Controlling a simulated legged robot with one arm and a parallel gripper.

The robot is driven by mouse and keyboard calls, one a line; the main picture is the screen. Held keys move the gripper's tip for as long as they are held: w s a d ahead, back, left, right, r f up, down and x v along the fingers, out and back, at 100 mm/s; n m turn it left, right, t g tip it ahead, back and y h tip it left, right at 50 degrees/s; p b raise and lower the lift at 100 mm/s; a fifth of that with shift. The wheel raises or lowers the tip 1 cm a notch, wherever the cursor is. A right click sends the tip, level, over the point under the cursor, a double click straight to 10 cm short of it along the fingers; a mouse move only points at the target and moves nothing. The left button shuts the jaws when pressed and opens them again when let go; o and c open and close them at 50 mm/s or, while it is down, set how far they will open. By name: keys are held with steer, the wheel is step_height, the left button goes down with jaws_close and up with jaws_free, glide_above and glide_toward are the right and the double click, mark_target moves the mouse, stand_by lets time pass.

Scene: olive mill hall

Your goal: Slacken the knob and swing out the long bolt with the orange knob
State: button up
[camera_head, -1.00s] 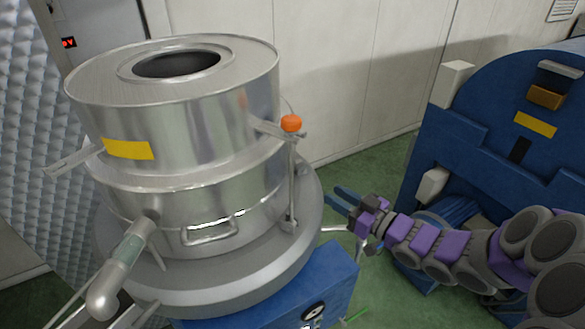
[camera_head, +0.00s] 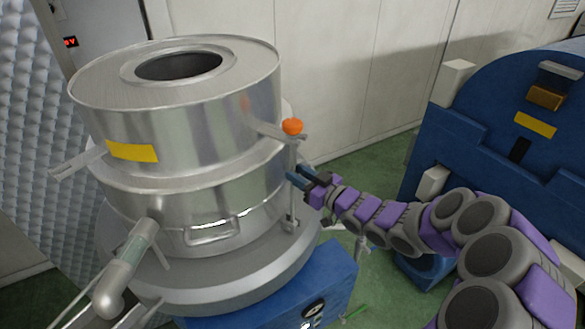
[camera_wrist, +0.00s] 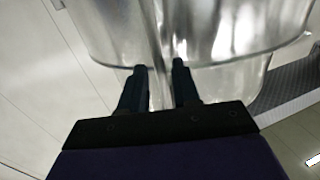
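The orange knob (camera_head: 292,127) sits at the top of the long bolt (camera_head: 291,205), on the right side of the steel vessel (camera_head: 190,140). The bolt stands upright in the slot of a bracket arm (camera_head: 268,128), its foot on the lower flange. My gripper (camera_head: 299,177) is beside the bolt's shaft, below the knob. In the wrist view the gripper's two dark fingers (camera_wrist: 160,66) are apart, with the thin bolt shaft (camera_wrist: 155,45) showing between them. I cannot tell whether either finger touches it. The knob is not visible in the wrist view.
A second bracket arm (camera_head: 78,166) sticks out at the vessel's left. A pipe with a sight glass (camera_head: 130,255) juts out in front. A blue base (camera_head: 325,280) is below the flange, and a large blue machine (camera_head: 480,150) stands at the right. Green floor lies between.

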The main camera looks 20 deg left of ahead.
steer(key=shift+x, duration=1.45)
jaws_close()
